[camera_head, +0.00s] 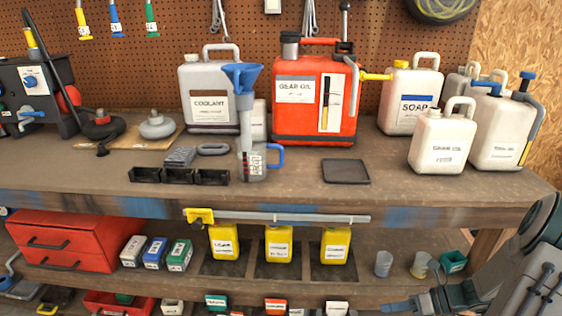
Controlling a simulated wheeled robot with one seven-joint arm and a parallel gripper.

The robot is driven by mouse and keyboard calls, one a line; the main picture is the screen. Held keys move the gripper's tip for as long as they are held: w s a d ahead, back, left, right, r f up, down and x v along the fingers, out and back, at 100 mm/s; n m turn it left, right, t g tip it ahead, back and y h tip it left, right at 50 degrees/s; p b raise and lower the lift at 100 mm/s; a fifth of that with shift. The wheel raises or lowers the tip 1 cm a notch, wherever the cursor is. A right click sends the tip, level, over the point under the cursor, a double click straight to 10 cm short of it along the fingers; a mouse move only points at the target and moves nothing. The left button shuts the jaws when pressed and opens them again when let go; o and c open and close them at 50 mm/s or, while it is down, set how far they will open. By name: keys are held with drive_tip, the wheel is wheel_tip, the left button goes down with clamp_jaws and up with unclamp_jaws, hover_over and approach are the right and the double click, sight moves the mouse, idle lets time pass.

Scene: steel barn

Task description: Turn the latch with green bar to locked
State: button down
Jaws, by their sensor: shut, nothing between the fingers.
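I cannot make out a latch with a green bar in the head view. A long grey bar with a yellow clamp-like end (200,216) runs along the front edge of the workbench, but it is not green. My gripper (392,306) is at the bottom edge, right of centre, below the bench top and in front of the lower shelf. Its fingers point left and look shut and empty. My arm comes in from the lower right corner and hides part of the shelf there.
The workbench (300,190) holds an orange gear oil can (297,123), a coolant jug (206,85), a soap jug (411,88) and a dark flat tray (345,171). The lower shelf carries a red drawer box (62,232), several yellow bottles and a green cup (453,262).

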drive_tip(key=s+a+r+n+h+p, duration=0.4)
drive_tip(key=r+n, duration=0.6)
drive_tip(key=r, duration=0.3)
drive_tip(key=s+a+r+n+h+p, duration=0.3)
drive_tip(key=r+n+p, duration=0.4)
drive_tip(key=r+n, duration=0.4)
drive_tip(key=s+a+r+n+h+p, duration=0.4)
drive_tip(key=r+n, duration=0.6)
drive_tip(key=r, duration=0.5)
drive_tip(key=s+a+p, duration=0.1)
drive_tip(key=a+p, duration=0.1)
drive_tip(key=a, duration=0.1)
drive_tip(key=shift+s+a+r+g+h, duration=0.2)
drive_tip(key=shift+a+r+g+h, duration=0.1)
drive_tip(key=shift+r, duration=0.05)
drive_tip(key=shift+a, duration=0.1)
